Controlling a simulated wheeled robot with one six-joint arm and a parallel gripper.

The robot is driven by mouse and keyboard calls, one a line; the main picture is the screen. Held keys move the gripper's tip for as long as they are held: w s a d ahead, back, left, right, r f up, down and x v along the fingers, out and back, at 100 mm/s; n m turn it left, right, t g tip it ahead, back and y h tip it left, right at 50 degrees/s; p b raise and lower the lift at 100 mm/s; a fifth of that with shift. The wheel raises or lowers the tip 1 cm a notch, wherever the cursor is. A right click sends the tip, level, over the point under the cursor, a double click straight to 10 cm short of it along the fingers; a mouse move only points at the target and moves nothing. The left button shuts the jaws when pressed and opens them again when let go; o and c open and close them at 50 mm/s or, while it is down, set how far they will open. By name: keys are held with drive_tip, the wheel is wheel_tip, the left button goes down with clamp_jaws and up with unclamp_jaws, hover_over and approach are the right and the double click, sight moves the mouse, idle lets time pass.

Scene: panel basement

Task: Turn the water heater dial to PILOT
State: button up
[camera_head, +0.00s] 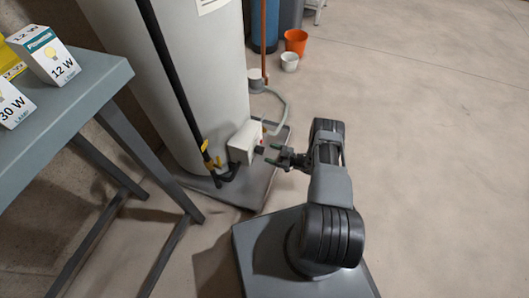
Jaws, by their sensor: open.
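The water heater (190,85) is a tall pale cylinder standing on a grey pan. A white control box (241,141) sits low on its side. A small dark dial (260,149) sticks out of the box's right side, facing my gripper; its markings are too small to read. Nothing shows between the fingers.
A grey table (75,101) with light bulb boxes (45,56) stands at the left. An orange bucket (296,42) and a white bucket (289,62) stand behind. The floor at right is clear.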

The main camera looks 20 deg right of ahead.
sight(260, 150)
drive_tip(key=shift+x, duration=1.85)
drive_tip(key=shift+c, duration=0.4)
drive_tip(key=c, duration=0.8)
drive_tip(key=shift+b, duration=0.3)
drive_tip(key=shift+c, duration=0.2)
drive_tip(key=shift+s+a+f+n+b, duration=0.1)
drive_tip(key=shift+n+b, duration=0.5)
drive_tip(key=shift+n, duration=1.3)
drive_tip(key=shift+s+f+n+b, duration=0.1)
drive_tip(key=shift+n+b, duration=0.45)
drive_tip(key=shift+n, duration=1.35)
